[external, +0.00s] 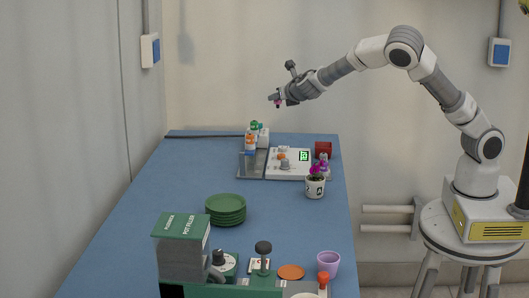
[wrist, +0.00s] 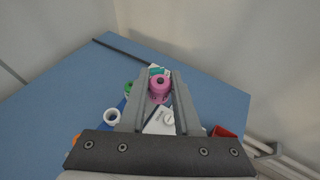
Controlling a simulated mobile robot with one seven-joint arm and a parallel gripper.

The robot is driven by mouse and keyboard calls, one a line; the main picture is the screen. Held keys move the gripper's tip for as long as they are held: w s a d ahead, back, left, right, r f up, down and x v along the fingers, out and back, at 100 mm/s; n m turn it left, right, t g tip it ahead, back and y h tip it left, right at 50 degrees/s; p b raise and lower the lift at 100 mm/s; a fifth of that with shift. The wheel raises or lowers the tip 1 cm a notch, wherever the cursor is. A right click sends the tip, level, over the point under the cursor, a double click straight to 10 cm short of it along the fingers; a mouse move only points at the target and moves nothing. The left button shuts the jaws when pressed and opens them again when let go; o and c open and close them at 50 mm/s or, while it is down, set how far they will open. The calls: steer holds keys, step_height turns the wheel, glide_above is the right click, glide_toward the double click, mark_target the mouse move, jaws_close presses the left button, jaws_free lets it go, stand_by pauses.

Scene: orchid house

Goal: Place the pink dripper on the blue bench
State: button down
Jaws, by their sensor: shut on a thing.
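My gripper (external: 277,98) is raised well above the far end of the bench in the external view. In the wrist view my gripper (wrist: 160,90) is shut on the pink dripper (wrist: 160,88), which sits between the two fingers. Only a small bit of pink shows at the fingertips in the external view. The blue bench (external: 172,213) runs from the front to the back wall. Its bare blue top also shows in the wrist view (wrist: 60,95), with the dripper held above it and apart from it.
A grey tray with a white device (external: 290,163) stands at the bench's far end, beside a red box (external: 323,148) and a potted pink flower (external: 315,187). Green saucers (external: 226,209) are stacked mid-bench. A pot filler (external: 182,240) and purple cup (external: 328,263) stand in front. The left side is clear.

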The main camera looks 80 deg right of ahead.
steer(key=w+a+f+n+t+y+b, duration=0.1)
steer(key=w+a+f, duration=0.1)
steer(key=a, duration=0.9)
steer(key=w+a+f+n+t+y+b, duration=0.1)
steer(key=w+a+f, duration=0.15)
steer(key=a, duration=0.85)
steer(key=n+t+y+b, duration=0.1)
steer(key=n+t+b, duration=0.1)
steer(key=b, duration=0.1)
glide_above(251, 245)
steer(key=f, duration=1)
steer(key=shift+d+f, duration=0.15)
steer(key=shift+d, duration=0.15)
steer(key=shift+a+f, duration=0.3)
steer(key=shift+a, duration=0.05)
steer(key=shift+f+b, duration=0.7)
steer(key=shift+f, duration=1.1)
steer(key=shift+f, duration=0.1)
steer(key=shift+f, duration=0.15)
steer(key=c, duration=0.6)
jaws_free()
